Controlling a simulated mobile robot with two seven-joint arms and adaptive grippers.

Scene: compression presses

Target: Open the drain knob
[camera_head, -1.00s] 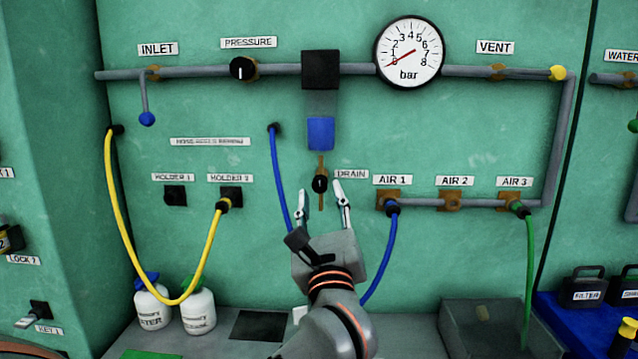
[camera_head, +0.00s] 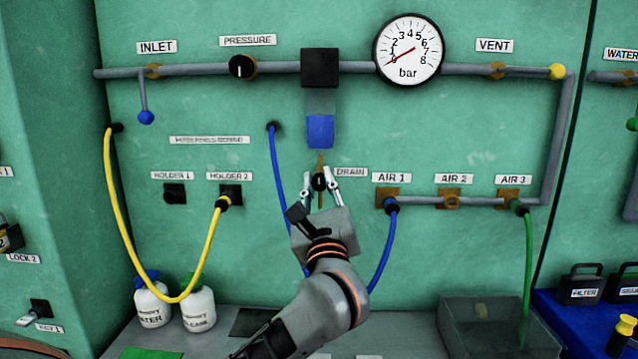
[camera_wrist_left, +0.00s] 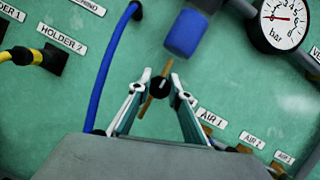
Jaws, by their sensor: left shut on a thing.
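The drain knob (camera_head: 319,182) is a small black knob with a white mark, on a thin brown pipe below the blue cylinder (camera_head: 320,132). The DRAIN label (camera_head: 351,172) is just right of it. My left gripper (camera_head: 320,184) reaches up from below with a finger on either side of the knob, shut on it. In the left wrist view the knob (camera_wrist_left: 164,83) sits between the fingertips of the gripper (camera_wrist_left: 163,84), with the brown pipe slanting behind it. My right gripper is in neither view.
A blue hose (camera_head: 281,170) hangs close left of the gripper. Another blue hose (camera_head: 385,245) drops from the AIR 1 port (camera_head: 387,198) on the right. A pressure gauge (camera_head: 408,50) is up right. White bottles (camera_head: 198,309) stand on the bench at lower left.

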